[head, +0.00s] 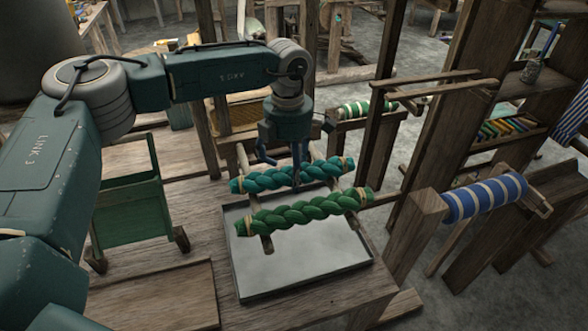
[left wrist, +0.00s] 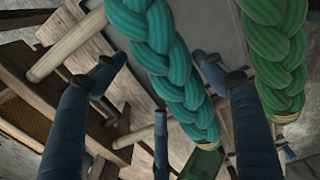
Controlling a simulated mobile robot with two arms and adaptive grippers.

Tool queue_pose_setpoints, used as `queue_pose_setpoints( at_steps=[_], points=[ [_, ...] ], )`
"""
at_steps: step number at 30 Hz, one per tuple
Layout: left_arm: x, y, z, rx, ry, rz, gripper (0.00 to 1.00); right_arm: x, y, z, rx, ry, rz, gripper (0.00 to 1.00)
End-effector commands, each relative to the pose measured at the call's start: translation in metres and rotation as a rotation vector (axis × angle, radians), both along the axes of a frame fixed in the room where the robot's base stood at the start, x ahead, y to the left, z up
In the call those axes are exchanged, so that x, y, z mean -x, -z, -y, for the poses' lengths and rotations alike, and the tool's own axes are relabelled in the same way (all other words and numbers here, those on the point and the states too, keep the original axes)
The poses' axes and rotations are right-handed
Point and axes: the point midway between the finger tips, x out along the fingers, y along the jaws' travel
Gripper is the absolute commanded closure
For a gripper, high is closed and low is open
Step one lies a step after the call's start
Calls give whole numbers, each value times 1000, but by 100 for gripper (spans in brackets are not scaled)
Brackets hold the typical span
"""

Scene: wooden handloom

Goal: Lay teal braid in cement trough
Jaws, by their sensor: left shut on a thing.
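The teal braid (head: 272,180) lies crosswise near the far edge of the cement trough (head: 318,283), above its grey, flat surface. My left gripper (head: 292,162) comes down from above onto the middle of the teal braid and is shut on it. In the left wrist view the teal braid (left wrist: 165,50) runs between my blue fingers. A green braid (head: 305,213) lies nearer the front, across two wooden rods over the trough. Whether the teal braid touches the rods is hard to tell. My right gripper is not in view.
A blue striped roll (head: 485,198) sits on a wooden post at the right. A green-and-white roll (head: 365,108) is behind. A green wooden stand (head: 128,210) is left of the trough. Loom posts rise close behind. The bench (head: 185,240) left of the trough is partly clear.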

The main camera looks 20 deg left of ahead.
Motion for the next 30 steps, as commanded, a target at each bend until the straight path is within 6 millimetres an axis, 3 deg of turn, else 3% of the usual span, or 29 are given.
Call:
queue_pose_setpoints(
  at_steps=[14, 30],
  points=[
    [1, 1, -1, -3, -1, -4, 48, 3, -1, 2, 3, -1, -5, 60],
    [0, -45, 0, 0, 0, 1, 49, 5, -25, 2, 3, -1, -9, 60]
  ],
)
